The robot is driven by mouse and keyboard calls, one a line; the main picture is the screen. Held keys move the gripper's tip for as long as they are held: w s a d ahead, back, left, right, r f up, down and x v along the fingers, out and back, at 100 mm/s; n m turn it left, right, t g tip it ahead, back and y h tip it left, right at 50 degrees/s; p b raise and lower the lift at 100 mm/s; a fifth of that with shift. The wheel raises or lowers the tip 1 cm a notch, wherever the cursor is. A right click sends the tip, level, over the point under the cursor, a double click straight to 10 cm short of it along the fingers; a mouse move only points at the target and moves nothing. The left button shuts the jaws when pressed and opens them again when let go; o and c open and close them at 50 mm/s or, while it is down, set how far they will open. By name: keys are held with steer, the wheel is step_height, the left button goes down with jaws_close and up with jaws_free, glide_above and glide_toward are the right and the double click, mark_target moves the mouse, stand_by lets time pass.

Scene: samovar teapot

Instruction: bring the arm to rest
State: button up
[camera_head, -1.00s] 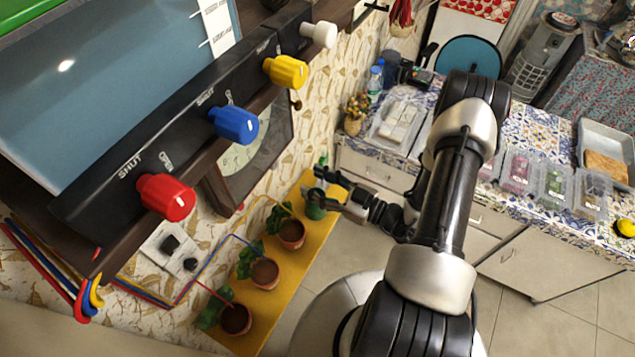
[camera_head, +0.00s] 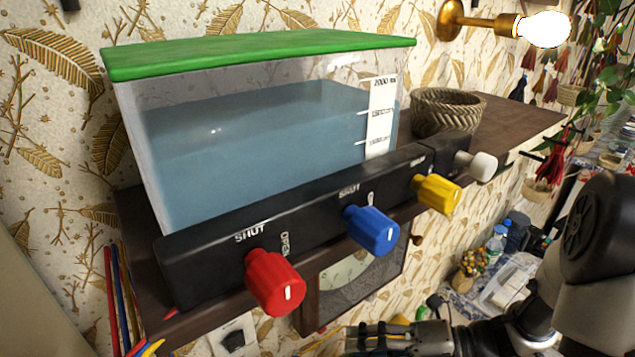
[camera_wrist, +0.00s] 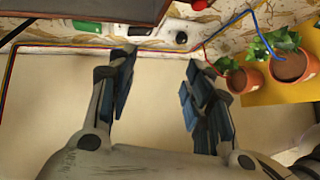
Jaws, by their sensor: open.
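My gripper (camera_wrist: 155,90) is open and empty in the wrist view, its two fingers apart over bare pale floor. No thing lies between the fingers. In the head view my arm runs along the lower right, below the shelf, and the fingertips are not clearly seen there.
A water tank (camera_head: 260,140) with a green lid stands on a dark wooden shelf (camera_head: 520,122). Red (camera_head: 274,282), blue (camera_head: 371,230) and yellow (camera_head: 436,193) knobs stick out in front. A wicker basket (camera_head: 447,112) sits beside the tank. Potted plants (camera_wrist: 290,66) stand at the wrist view's right.

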steer(key=s+a+f+n+g+h+b, duration=0.2)
steer(key=s+n+g+h+b, duration=0.5)
steer(key=n, duration=1)
steer(key=s+d+n+t+h+b, duration=0.2)
steer(key=d+n+t+h+b, duration=0.1)
steer(key=n, duration=0.7)
steer(key=s+d+f+n+t+h+b, duration=0.1)
steer(key=s+d+n+t+h+b, duration=0.2)
steer(key=n+t, duration=0.3)
steer(key=d+n+h+b, duration=0.1)
steer(key=n, duration=0.4)
steer(key=shift+d+t, duration=0.2)
steer(key=shift+t, duration=0.1)
